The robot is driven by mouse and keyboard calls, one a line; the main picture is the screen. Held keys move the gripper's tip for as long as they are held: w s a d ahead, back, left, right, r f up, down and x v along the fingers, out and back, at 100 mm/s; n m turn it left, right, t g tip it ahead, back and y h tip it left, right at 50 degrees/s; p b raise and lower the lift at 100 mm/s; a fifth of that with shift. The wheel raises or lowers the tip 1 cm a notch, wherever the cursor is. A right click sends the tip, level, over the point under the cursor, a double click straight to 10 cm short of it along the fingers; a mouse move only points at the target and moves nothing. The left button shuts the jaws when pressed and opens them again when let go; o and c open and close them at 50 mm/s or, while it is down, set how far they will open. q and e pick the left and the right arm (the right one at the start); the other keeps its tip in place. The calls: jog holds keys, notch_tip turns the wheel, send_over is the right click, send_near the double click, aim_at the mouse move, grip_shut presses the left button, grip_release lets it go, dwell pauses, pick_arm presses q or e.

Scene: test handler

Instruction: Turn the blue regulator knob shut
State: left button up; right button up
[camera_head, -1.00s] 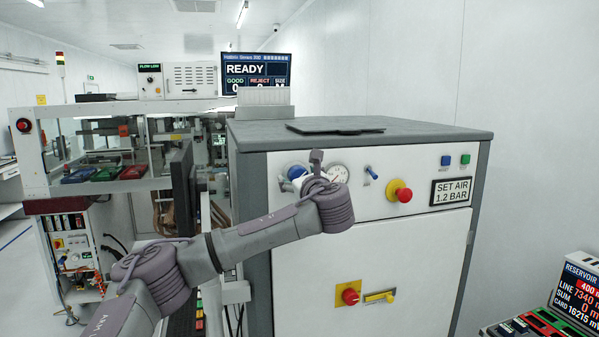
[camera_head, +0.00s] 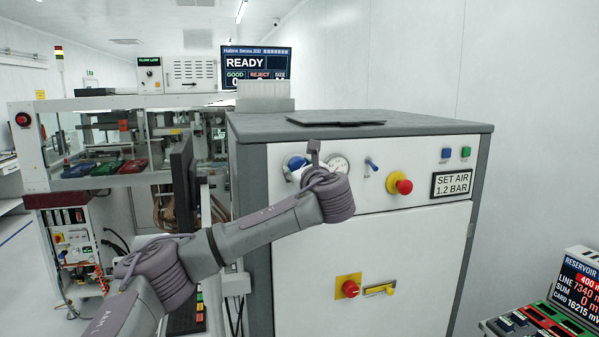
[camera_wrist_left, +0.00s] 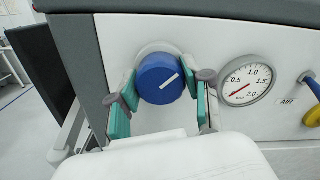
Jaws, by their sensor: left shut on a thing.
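The blue regulator knob (camera_wrist_left: 161,78) sits on the white front panel of the cabinet, at its upper left. Its white pointer line slants up to the right in the left wrist view. My left gripper (camera_wrist_left: 163,92) is shut on the knob, with one teal-padded finger at each side. In the head view the knob (camera_head: 294,163) peeks out above my left wrist, which hides most of the gripper (camera_head: 298,172). The pressure gauge (camera_wrist_left: 249,81) is right of the knob. Its red needle points to the lower left, below 0.5. My right gripper is not in view.
Right of the gauge are a blue AIR lever (camera_head: 371,164) and a red stop button (camera_head: 403,187) on yellow. A sign (camera_head: 452,186) reads SET AIR 1.2 BAR. A dark monitor (camera_head: 182,188) stands close to the left of the cabinet. A red knob (camera_head: 350,289) sits lower on the panel.

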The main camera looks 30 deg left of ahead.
pick_arm(q)
jog(key=n+b, duration=0.3)
jog(key=n, duration=0.1)
jog(key=shift+f+b, duration=0.35)
jog(key=shift+n+b, duration=0.9)
jog(key=shift+n, duration=0.3)
jog(key=shift+r+n+b, duration=0.15)
jog(key=shift+n+b, duration=0.6)
jog(key=shift+n, duration=0.45)
jog(key=o, duration=1.2)
jog(key=shift+r, duration=0.1)
jog(key=shift+c, duration=0.2)
